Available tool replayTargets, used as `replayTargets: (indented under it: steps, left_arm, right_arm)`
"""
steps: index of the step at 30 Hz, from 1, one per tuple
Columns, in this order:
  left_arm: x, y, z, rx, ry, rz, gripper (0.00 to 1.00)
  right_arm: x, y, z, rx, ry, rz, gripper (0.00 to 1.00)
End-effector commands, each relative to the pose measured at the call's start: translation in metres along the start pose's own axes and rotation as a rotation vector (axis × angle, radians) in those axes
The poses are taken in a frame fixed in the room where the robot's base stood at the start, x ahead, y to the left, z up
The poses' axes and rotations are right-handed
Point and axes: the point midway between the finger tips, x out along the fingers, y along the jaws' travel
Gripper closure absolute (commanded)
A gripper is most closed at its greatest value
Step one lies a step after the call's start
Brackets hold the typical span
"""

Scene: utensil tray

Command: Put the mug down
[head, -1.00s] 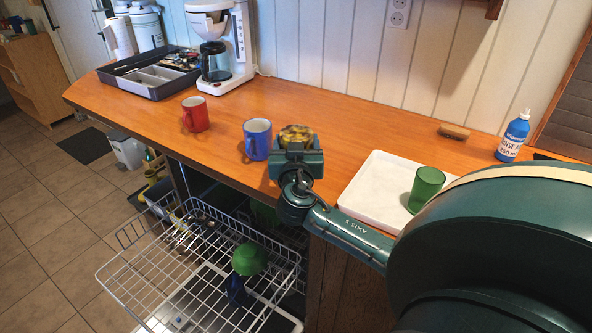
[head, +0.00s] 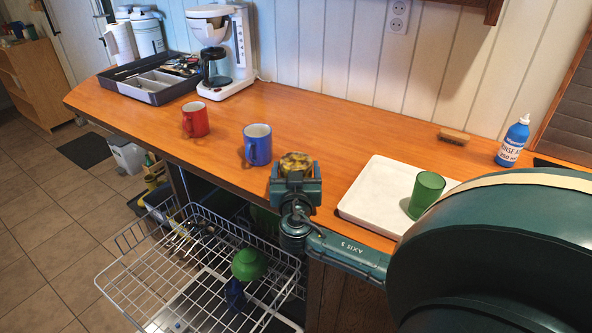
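A yellow and dark patterned mug (head: 297,163) sits between the fingers of my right gripper (head: 296,184), near the counter's front edge. Only its upper part shows; the fingers hide the rest. The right gripper looks shut on it. I cannot tell whether its base touches the counter. A blue mug (head: 258,147) stands upright just behind and to the left of it, apart from the gripper. A red mug (head: 195,120) stands farther left. My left gripper is not in view.
A white tray (head: 372,188) with a green cup (head: 426,192) lies to the right. The wooden counter (head: 335,130) is clear behind the gripper. A pulled-out wire rack (head: 140,255) with green and blue items is below. A coffee maker (head: 240,50) and grey utensil tray (head: 155,97) stand at the back left.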

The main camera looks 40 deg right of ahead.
Motion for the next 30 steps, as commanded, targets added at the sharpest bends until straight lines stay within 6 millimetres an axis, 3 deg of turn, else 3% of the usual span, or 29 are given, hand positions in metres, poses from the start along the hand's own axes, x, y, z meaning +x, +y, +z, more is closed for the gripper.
replayTargets:
  steps: [4, 14, 22, 30]
  left_arm:
    - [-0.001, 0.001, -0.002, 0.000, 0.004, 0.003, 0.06]
    - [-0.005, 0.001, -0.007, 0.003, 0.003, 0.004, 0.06]
    - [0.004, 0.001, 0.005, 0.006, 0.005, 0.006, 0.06]
    - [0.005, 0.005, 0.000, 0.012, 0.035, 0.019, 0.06]
  right_arm:
    - [0.000, 0.000, 0.000, 0.000, 0.000, 0.000, 0.11]
    - [0.000, 0.001, -0.007, -0.001, 0.001, 0.001, 0.11]
    - [-0.053, -0.001, 0.001, 0.004, -0.003, -0.002, 0.11]
    - [-0.104, 0.000, 0.000, 0.002, -0.002, 0.000, 0.11]
